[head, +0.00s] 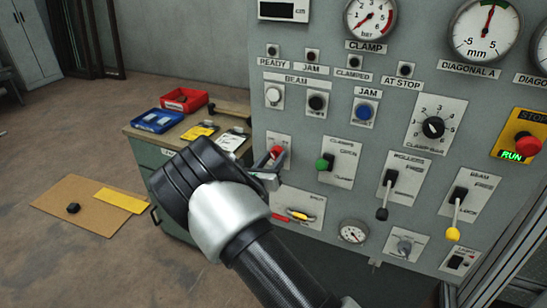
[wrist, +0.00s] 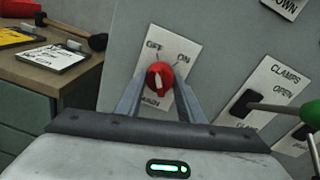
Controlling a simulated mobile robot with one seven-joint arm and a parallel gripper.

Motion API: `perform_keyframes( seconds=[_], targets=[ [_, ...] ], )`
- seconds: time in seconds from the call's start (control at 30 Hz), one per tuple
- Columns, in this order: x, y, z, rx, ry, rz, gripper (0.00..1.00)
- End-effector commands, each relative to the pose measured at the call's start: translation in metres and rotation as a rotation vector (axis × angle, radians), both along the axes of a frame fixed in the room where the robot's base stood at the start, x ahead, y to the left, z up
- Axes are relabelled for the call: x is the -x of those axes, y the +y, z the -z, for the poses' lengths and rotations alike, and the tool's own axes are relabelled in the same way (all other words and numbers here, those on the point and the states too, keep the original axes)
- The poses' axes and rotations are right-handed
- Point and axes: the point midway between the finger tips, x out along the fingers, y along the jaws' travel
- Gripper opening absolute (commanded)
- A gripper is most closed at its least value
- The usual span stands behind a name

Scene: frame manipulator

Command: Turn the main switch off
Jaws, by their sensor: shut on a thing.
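The main switch is a red rotary knob (wrist: 160,74) on a white plate (wrist: 178,52) marked OFF at upper left and MAIN below. A white mark shows on the knob; which position it points to is hard to tell. In the head view the red knob (head: 277,152) shows just beyond my gripper (head: 267,169), at the left side of the grey panel. In the wrist view the two fingers of my gripper (wrist: 160,83) sit on either side of the knob and are shut on it. My wrist hides part of the plate in the head view.
A green-knobbed clamps lever (head: 323,164) sticks out just right of the switch. Black (head: 382,213) and yellow (head: 453,234) levers are farther right, with a red stop button (head: 528,144). A bench with red (head: 184,100) and blue (head: 158,121) trays stands left.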

Motion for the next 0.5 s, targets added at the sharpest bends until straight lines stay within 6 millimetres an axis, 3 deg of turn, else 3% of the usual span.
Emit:
perform_keyframes(
  seconds=[0.4,0.43,0.5],
  targets=[
    [0.0003,0.0004,0.0007,0.009,0.004,-0.001,0.12],
    [0.0003,0.0004,0.0007,0.009,0.004,-0.001,0.36],
    [0.0003,0.0004,0.0007,0.009,0.004,-0.001,0.48]
  ],
)
